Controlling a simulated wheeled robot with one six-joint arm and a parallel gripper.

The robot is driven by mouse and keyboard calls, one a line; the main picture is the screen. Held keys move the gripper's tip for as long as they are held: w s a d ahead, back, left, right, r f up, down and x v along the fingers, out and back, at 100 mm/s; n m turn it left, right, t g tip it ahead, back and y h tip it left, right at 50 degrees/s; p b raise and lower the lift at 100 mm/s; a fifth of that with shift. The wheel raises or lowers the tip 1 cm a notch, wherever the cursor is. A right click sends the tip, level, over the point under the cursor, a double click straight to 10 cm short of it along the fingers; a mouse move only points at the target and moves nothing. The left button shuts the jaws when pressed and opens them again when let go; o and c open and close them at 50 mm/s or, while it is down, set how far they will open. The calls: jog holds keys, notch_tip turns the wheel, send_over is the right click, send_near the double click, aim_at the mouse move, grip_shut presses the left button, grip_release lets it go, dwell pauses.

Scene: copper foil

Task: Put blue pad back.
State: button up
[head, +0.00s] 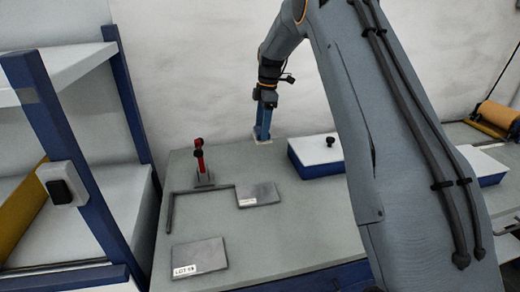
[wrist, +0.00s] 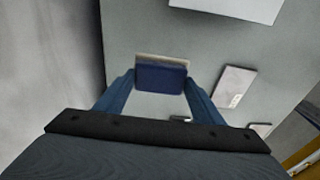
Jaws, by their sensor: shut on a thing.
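The blue pad (wrist: 160,78) is between the two blue fingers of my gripper (wrist: 160,84) in the wrist view, with a pale beige layer along its far edge. My gripper is shut on it. In the head view my gripper (head: 263,138) points down at the back edge of the grey table (head: 290,225), with a pale edge at the fingertips. I cannot tell whether the pad touches the table. The pad's blue body is hard to tell from the blue fingers in the head view.
A red upright tool (head: 199,158) stands on a grey base left of my gripper, beside a dark L-shaped strip (head: 172,205). Two grey plates, one rear (head: 258,194) and one labelled LOT (head: 200,255), lie in front. A blue box with white lid (head: 313,150) and black knob stands right.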

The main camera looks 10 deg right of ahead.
jog(key=shift+s+f+p, duration=0.1)
jog(key=shift+f+p, duration=1.3)
jog(key=shift+f, duration=2.9)
jog(key=shift+f, duration=0.1)
jog(key=o, duration=1)
jog(key=shift+o, duration=0.2)
